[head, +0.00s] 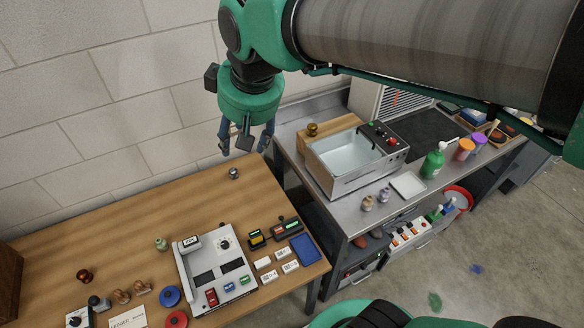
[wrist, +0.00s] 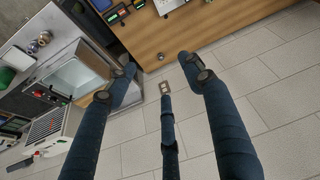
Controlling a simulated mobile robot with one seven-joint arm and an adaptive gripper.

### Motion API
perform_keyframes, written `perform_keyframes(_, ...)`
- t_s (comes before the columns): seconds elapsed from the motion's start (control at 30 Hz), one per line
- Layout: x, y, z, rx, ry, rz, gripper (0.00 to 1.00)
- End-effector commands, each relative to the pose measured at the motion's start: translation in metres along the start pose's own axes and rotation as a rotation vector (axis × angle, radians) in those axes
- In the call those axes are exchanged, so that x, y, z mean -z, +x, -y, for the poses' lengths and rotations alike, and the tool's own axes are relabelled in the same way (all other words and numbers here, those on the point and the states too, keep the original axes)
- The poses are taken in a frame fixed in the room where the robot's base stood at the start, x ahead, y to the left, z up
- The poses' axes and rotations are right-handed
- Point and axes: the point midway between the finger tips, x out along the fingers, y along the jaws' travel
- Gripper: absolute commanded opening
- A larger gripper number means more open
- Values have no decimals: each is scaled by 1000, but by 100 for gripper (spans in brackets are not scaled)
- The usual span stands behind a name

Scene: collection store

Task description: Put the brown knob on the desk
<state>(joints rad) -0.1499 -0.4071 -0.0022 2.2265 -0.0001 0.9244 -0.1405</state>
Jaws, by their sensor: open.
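A small brown, rounded knob (head: 312,129) with a brassy sheen stands on the wooden board behind the water basin. A darker brown knob-like piece (head: 84,275) stands on the wooden desk (head: 130,225) at the left; I cannot tell which of the two is meant. My gripper (head: 245,145) is open, its fingers pointing down, above the gap near the desk's back right corner, left of the basin. In the wrist view my gripper (wrist: 160,75) has its fingers spread with nothing between them. The brassy knob is not clearly visible there.
A metal bench (head: 290,135) with a water basin (head: 350,165), bottles and jars stands right of the desk. A small metal piece (head: 233,173) sits near the desk's back edge. A grey device (head: 218,270), cards and stamps fill the desk's front; its back left is clear.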

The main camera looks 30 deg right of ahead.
Motion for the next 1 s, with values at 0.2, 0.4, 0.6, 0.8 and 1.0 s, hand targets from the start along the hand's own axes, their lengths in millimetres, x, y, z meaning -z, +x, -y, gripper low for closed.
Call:
perform_keyframes(0.2,-61,-13,-14,-29,109,-36,52)
perform_keyframes(0.4,-111,-17,-21,-52,199,-65,52)
perform_keyframes(0.6,-143,-15,-23,-67,258,-82,52)
perform_keyframes(0.8,-153,-14,-24,-71,277,-87,52)
perform_keyframes(1.0,-153,-14,-23,-71,277,-87,52)
